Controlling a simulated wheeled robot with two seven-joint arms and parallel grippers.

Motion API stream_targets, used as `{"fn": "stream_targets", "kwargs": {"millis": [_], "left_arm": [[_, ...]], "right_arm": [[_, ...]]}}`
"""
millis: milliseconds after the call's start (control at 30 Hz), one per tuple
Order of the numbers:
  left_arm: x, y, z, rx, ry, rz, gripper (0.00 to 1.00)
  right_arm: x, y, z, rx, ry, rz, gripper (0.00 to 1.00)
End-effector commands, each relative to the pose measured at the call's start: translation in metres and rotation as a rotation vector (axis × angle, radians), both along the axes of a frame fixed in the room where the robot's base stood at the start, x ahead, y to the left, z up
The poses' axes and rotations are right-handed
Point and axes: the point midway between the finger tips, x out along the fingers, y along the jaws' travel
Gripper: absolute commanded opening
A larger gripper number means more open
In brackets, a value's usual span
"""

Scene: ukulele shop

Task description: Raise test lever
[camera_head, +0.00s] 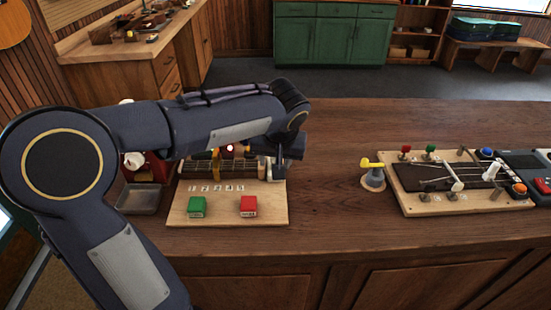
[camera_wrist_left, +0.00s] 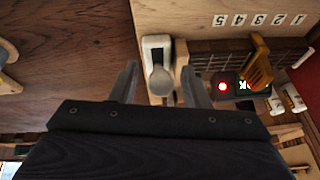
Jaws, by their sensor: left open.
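A grey round-ended lever (camera_wrist_left: 161,82) stands on a white base (camera_wrist_left: 156,43) at the edge of a pale wooden board in the left wrist view. I take it to be the test lever; no label shows on it. My left gripper (camera_wrist_left: 159,69) is open, with one finger on each side of the lever. I cannot tell whether either finger touches it. In the head view my left gripper (camera_head: 277,167) is at the right edge of the wooden board (camera_head: 228,212), partly hidden by my arm. My right gripper is not in view.
The board carries a green block (camera_head: 197,207), a red block (camera_head: 248,206) and a numbered strip. A lit red lamp (camera_wrist_left: 222,87) and a yellowish wooden piece (camera_wrist_left: 260,64) are near the lever. A second board (camera_head: 465,205) and a yellow-handled post (camera_head: 373,174) stand right; the counter between is clear.

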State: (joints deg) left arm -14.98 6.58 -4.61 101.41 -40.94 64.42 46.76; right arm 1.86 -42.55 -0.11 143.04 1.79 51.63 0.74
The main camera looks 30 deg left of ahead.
Motion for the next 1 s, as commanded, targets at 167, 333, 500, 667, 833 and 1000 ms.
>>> {"fn": "stream_targets", "kwargs": {"millis": [167, 333, 500, 667, 833, 1000], "left_arm": [[0.000, 0.000, 0.000, 0.000, 0.001, 0.000, 0.32], [0.000, 0.000, 0.000, 0.000, 0.001, 0.000, 0.10], [0.000, 0.000, 0.000, 0.000, 0.001, 0.000, 0.00], [0.000, 0.000, 0.001, -0.001, 0.003, 0.000, 0.00], [0.000, 0.000, 0.005, -0.016, 0.028, 0.001, 0.00], [-0.001, 0.000, 0.013, -0.056, 0.097, 0.002, 0.00]], "right_arm": [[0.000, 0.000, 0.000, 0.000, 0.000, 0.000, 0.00], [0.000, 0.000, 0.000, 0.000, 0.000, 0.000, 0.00], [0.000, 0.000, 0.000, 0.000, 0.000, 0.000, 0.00], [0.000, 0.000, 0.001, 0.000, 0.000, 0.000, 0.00], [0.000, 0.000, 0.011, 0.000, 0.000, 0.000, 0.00], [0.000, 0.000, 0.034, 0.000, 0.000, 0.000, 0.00]]}}
